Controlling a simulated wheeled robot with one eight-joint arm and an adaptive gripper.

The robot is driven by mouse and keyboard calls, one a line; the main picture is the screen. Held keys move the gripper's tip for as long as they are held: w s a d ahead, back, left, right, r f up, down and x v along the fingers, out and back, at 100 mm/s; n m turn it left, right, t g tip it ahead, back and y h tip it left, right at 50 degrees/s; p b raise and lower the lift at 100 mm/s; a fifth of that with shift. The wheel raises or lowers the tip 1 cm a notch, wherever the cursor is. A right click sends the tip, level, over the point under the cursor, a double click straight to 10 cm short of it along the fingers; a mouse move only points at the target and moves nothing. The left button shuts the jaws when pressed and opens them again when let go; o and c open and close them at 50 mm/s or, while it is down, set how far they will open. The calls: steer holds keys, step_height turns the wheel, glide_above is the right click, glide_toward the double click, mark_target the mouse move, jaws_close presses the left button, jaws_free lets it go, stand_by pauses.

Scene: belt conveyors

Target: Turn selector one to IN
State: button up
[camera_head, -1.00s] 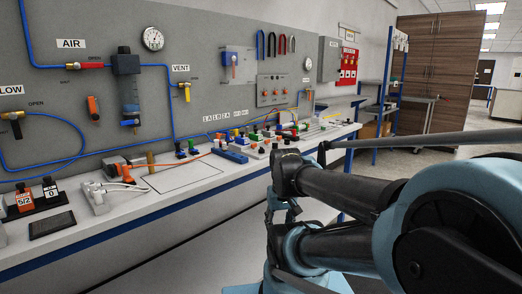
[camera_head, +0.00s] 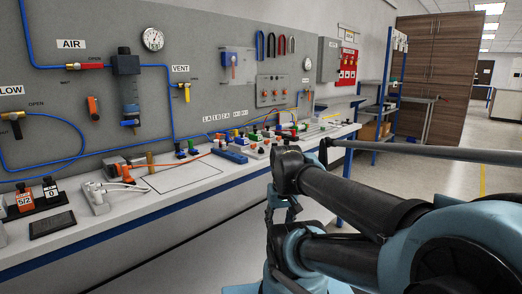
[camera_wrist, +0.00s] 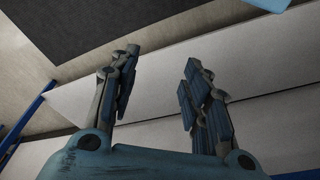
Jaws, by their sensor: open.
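No selector can be made out for certain as selector one, and no IN mark is readable. A grey panel (camera_head: 272,90) with small orange-red knobs or buttons is on the wall board, right of centre in the head view. A grey plate with a blue and red handle (camera_head: 233,62) is up and to its left. My gripper (camera_wrist: 162,88) shows in the wrist view with its two fingers well apart and nothing between them. A pale surface lies behind it. In the head view my arm fills the lower right, and its gripper cannot be clearly made out.
A long white bench (camera_head: 135,222) runs below the wall board, crowded with coloured parts, wires and boxes. The wall board (camera_head: 205,110) carries blue tubing, valves and a gauge (camera_head: 153,39). Shelving (camera_head: 392,75) stands at the back right. Open floor (camera_head: 455,175) lies at the right.

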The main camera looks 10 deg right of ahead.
steer(key=w+r+m, duration=0.5)
steer(key=w+r, duration=1.1)
steer(key=r, duration=0.3)
step_height(320, 180, up, 14)
steer(key=m+g, duration=0.2)
steer(key=m, duration=0.3)
glide_above(261, 150)
steer(key=d, duration=0.1)
steer(key=f, duration=0.5)
steer(key=w+f, duration=0.1)
steer(key=f, duration=1.1)
steer(key=shift+w+a+f, duration=0.2)
steer(key=shift+a+f, duration=0.05)
steer(key=shift+a, duration=0.05)
jaws_close()
